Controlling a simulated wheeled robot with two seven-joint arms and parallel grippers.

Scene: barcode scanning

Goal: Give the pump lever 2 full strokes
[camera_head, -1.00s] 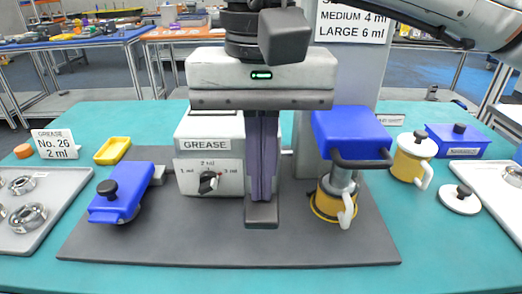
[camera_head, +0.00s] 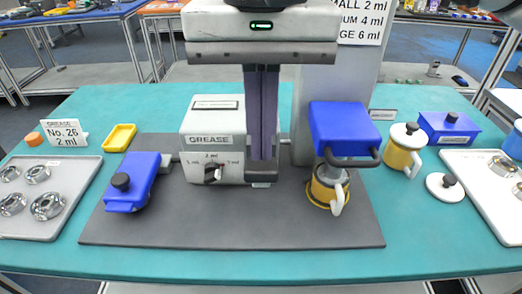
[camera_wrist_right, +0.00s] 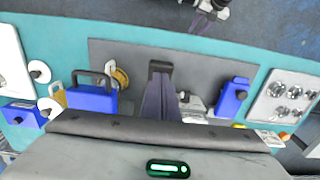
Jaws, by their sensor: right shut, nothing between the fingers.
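The grease dispenser (camera_head: 214,124) is a pale box with a dial (camera_head: 213,172) on its front, near the middle of the grey mat. A blue part with a black knob (camera_head: 121,181) sticks out at its left; I cannot tell for sure if it is the pump lever. A blue head with a black loop handle (camera_head: 343,126) stands at its right, over a yellow cup (camera_head: 324,187). My right gripper (camera_head: 262,158) is shut and empty, pointing down by the dispenser's right side, apart from both blue parts. It also shows in the wrist view (camera_wrist_right: 160,72). My left gripper is out of view.
Trays with metal rings stand at the left (camera_head: 60,222) and right (camera_head: 490,190). A yellow dish (camera_head: 119,137), a lidded yellow pot (camera_head: 404,150), a loose white lid (camera_head: 445,186) and a blue box (camera_head: 450,128) lie around the mat. The mat's front (camera_head: 230,227) is clear.

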